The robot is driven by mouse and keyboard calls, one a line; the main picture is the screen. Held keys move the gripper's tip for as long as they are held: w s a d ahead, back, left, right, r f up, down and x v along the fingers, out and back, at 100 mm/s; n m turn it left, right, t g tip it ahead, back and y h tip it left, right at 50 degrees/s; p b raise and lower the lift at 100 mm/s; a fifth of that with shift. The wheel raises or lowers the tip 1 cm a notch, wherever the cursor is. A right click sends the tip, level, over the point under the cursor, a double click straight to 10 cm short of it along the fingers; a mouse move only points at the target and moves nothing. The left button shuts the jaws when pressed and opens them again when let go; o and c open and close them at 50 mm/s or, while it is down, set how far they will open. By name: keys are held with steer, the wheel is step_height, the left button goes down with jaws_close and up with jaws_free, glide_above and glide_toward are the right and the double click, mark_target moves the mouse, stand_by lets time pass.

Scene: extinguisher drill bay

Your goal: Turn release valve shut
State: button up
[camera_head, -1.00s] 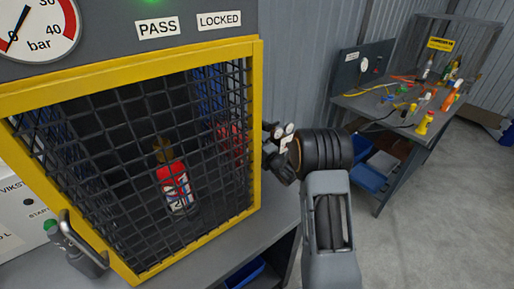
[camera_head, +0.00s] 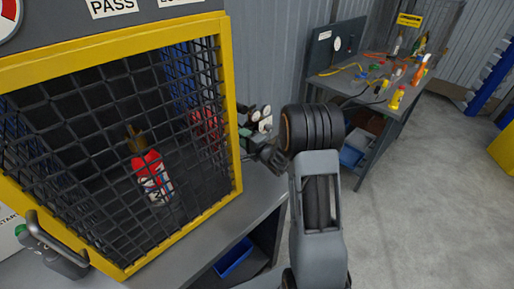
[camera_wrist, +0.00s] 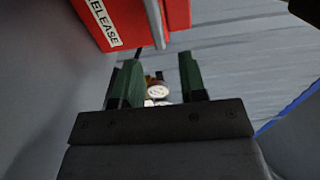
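My gripper (camera_wrist: 158,82) shows in the wrist view with two dark green fingers spread apart and nothing held between them. A red box (camera_wrist: 122,18) with a white RELEASE label is at the top left, beyond the fingers. A grey metal bar (camera_wrist: 155,22) runs down beside the box; I cannot tell if it is the valve's handle. A round white gauge (camera_wrist: 157,91) and brass parts show through the gap between the fingers, farther off. In the head view my gripper (camera_head: 256,148) is at the cage's right side, beside small gauges (camera_head: 265,117). The release valve itself is not clearly visible.
A yellow-framed mesh cage (camera_head: 228,95) holds a red extinguisher (camera_head: 150,178) on the grey bench (camera_head: 225,245). A cluttered workbench (camera_head: 350,90) stands behind at the right. Open concrete floor (camera_head: 430,200) lies right of my arm. A grey wall surface borders the wrist view's left.

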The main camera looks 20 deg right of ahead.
steer(key=v, duration=0.8)
steer(key=shift+s+b, duration=0.15)
steer(key=shift+b, duration=0.15)
steer(key=shift+d, duration=0.1)
